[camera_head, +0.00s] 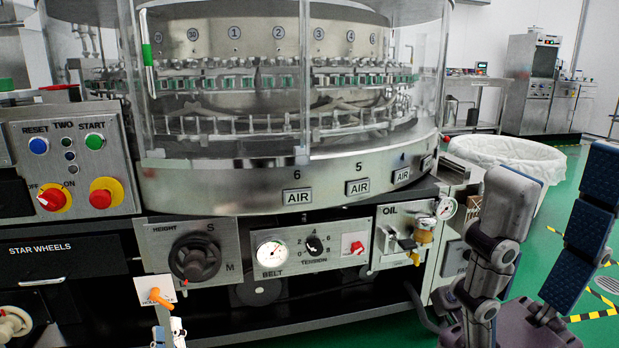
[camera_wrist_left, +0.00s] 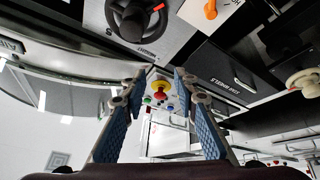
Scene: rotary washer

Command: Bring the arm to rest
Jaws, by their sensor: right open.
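My right gripper (camera_head: 558,170) stands upright at the right of the head view. Its two blue-padded fingers are wide apart with nothing between them. It is in front of the green floor, right of the machine. My left gripper (camera_head: 168,330) shows only as small tips at the bottom of the head view, below the orange handle (camera_head: 160,298). In the left wrist view, its blue-padded fingers (camera_wrist_left: 158,76) are apart, and nothing is held between them. Most of my left arm is out of view.
The rotary washer (camera_head: 240,187) fills the middle and left. Its control panel (camera_head: 72,165) has red knobs and buttons. The height handwheel (camera_head: 195,258) and oil unit (camera_head: 410,238) face me. A white-lined bin (camera_head: 510,155) stands behind my right gripper. Green floor is open at the right.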

